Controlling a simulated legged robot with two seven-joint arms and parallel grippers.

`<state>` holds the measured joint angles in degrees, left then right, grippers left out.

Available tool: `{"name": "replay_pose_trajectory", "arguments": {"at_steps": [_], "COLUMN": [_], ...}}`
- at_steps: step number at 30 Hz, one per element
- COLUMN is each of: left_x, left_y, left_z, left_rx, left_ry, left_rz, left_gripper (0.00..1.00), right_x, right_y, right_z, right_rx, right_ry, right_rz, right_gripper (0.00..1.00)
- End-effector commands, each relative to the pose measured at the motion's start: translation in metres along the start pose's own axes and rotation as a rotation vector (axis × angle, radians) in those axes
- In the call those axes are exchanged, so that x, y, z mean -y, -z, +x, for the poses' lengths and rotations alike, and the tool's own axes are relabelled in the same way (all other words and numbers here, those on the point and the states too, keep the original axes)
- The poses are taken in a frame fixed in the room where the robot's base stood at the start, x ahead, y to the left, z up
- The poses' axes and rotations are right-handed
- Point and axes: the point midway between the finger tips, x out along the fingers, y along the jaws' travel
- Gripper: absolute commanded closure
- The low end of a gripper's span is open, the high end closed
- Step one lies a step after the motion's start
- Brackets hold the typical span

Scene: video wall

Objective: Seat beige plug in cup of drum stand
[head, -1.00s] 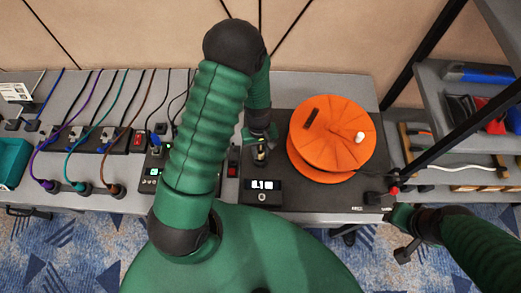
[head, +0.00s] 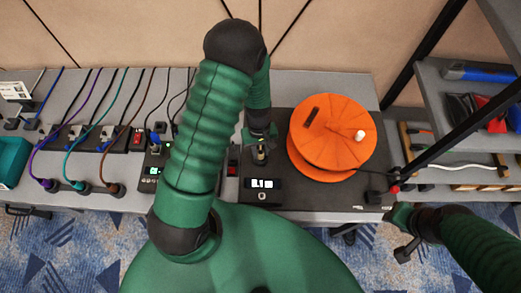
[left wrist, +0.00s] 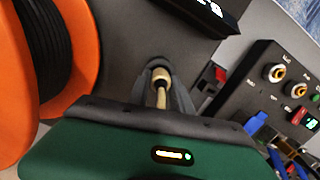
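The drum stand (head: 350,196) is a dark flat base on the table, carrying an orange drum (head: 335,128); the drum's edge and dark winding (left wrist: 48,40) fill the left of the left wrist view. My left gripper (head: 260,148) is low over the stand's left part, left of the drum. In the left wrist view its dark fingers (left wrist: 163,85) close around the beige plug (left wrist: 160,76), with a beige lead running toward the gripper body. The cup is not clearly visible; a dark ring shows around the plug's end. My right gripper (head: 402,232) is low at the right, beyond the table edge.
A small display (head: 262,184) sits just in front of the left gripper. A red switch (head: 233,153) is left of it. Socket strips with coloured cables (head: 75,186) fill the left of the table. A shelf rack (head: 470,125) stands at the right.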

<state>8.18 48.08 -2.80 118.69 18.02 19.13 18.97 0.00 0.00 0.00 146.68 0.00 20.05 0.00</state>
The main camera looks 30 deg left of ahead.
Motion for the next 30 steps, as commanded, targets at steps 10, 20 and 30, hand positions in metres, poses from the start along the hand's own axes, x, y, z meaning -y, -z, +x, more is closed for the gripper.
{"name": "replay_pose_trajectory", "arguments": {"at_steps": [10, 20, 30], "left_x": [0.000, -0.001, -0.002], "left_y": [0.000, 0.001, 0.002], "left_z": [0.000, -0.028, -0.127], "left_rx": [0.000, -0.005, -0.005], "left_ry": [0.000, -0.004, -0.004], "left_rz": [0.000, 0.001, 0.001], "left_gripper": [0.50, 0.50, 0.50], "right_x": [0.000, 0.000, 0.000], "right_y": [0.000, 0.000, 0.001], "right_z": [0.000, -0.001, -0.003], "right_rx": [0.000, 0.000, 0.000], "right_ry": [0.000, 0.000, 0.000], "right_rz": [0.000, 0.000, 0.000], "right_gripper": [0.64, 0.64, 0.64]}}
